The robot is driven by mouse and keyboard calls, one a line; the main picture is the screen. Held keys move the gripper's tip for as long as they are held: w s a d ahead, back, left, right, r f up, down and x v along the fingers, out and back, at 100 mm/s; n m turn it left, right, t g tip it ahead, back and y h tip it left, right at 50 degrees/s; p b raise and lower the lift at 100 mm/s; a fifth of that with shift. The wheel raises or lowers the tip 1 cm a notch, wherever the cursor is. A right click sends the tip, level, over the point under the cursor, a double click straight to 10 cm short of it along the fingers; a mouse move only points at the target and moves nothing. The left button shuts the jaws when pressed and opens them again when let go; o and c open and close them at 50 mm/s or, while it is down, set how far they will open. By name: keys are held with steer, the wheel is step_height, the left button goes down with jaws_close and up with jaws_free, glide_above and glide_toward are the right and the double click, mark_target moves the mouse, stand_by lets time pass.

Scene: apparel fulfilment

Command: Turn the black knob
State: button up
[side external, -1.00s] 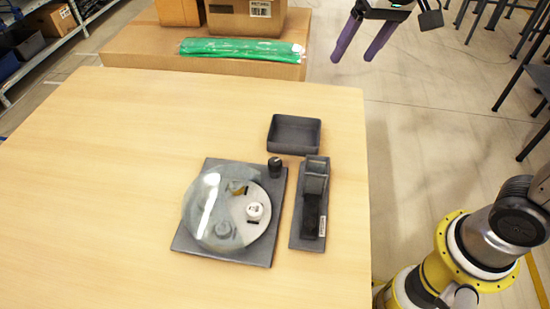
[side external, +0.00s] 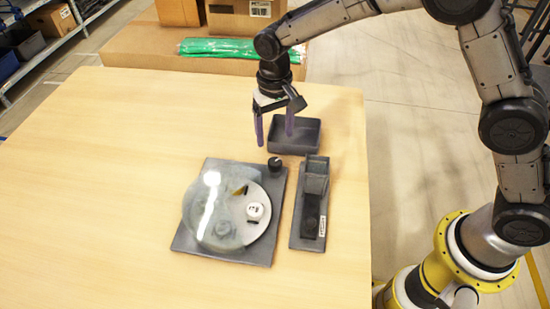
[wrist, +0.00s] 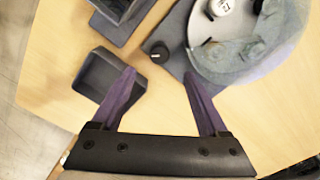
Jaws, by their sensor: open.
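The black knob (side external: 275,164) stands at the back right corner of a dark square base. On that base a round turntable (side external: 259,227) sits under a clear dome (side external: 209,205), with a white piece (side external: 255,211) and a small dark-yellow piece (side external: 240,190) on it. My gripper (side external: 274,142) points down above the table, just behind the knob, with its purple fingers apart and empty. In the wrist view the knob (wrist: 159,52) lies beyond the fingertips of my gripper (wrist: 158,75), roughly between them and clear of both.
A dark open tray (side external: 295,150) is close behind and right of the knob, beside my fingers. A dark holder with an upright block (side external: 315,180) stands right of the base. The table's left side is bare. Boxes and a green bag (side external: 225,47) lie behind the table.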

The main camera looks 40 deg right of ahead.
mark_target(275, 162)
step_height(275, 162, down, 10)
steer(key=shift+r, duration=0.1)
stand_by(0.4)
jaws_close()
